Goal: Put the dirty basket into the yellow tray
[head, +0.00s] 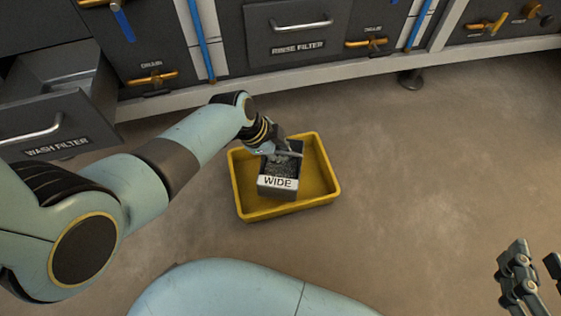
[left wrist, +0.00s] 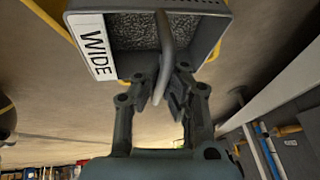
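The dirty basket (head: 278,184) is a grey box with a white "WIDE" label, dark speckled contents and a bar handle. In the head view it appears within the outline of the yellow tray (head: 323,159) on the floor; I cannot tell whether it touches the tray bottom. My left gripper (head: 290,152) is at the basket's top. In the left wrist view its fingers (left wrist: 170,78) close around the handle of the basket (left wrist: 222,22). Part of the basket's rear is hidden by the gripper. My right gripper (head: 537,268) is at the lower right, fingers apart, empty, away from the tray.
The open "WASH FILTER" drawer (head: 50,128) juts out at the left. The closed "RINSE FILTER" drawer (head: 298,27) and drain valves (head: 152,78) line the machine behind the tray. A machine foot (head: 411,79) stands on the floor. The floor right of the tray is clear.

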